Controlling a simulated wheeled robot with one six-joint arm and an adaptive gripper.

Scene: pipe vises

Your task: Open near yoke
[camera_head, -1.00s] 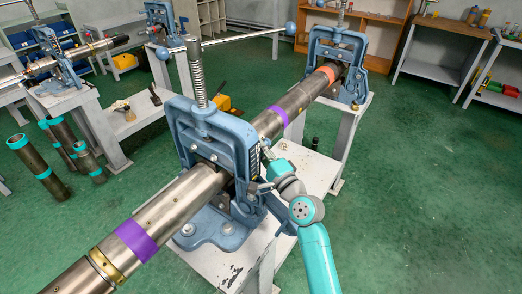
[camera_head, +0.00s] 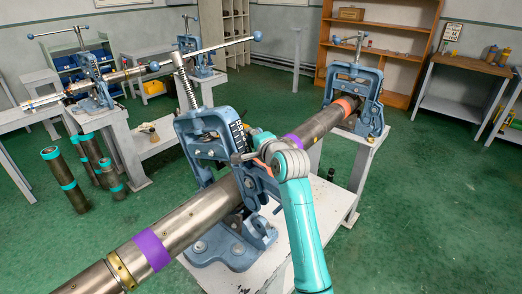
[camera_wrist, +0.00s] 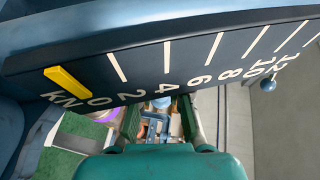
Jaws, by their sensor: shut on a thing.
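The near yoke (camera_head: 207,140) is a blue frame with a tall screw and a long ball-ended bar (camera_head: 215,48) on top. The steel pipe (camera_head: 190,222) with purple bands runs through this vise, under the yoke. My gripper (camera_head: 260,148) is at the yoke's right side. In the wrist view my gripper (camera_wrist: 160,120) has its fingers at the lower edge of the yoke's dark kN scale (camera_wrist: 180,62), with a yellow pointer near 0. The exact grip spot is hidden.
The far vise (camera_head: 352,95) stands upright around the pipe's far end. Loose pipes (camera_head: 65,180) stand on the green floor at left. A bench with other vises (camera_head: 90,80) is at back left. The floor at right is free.

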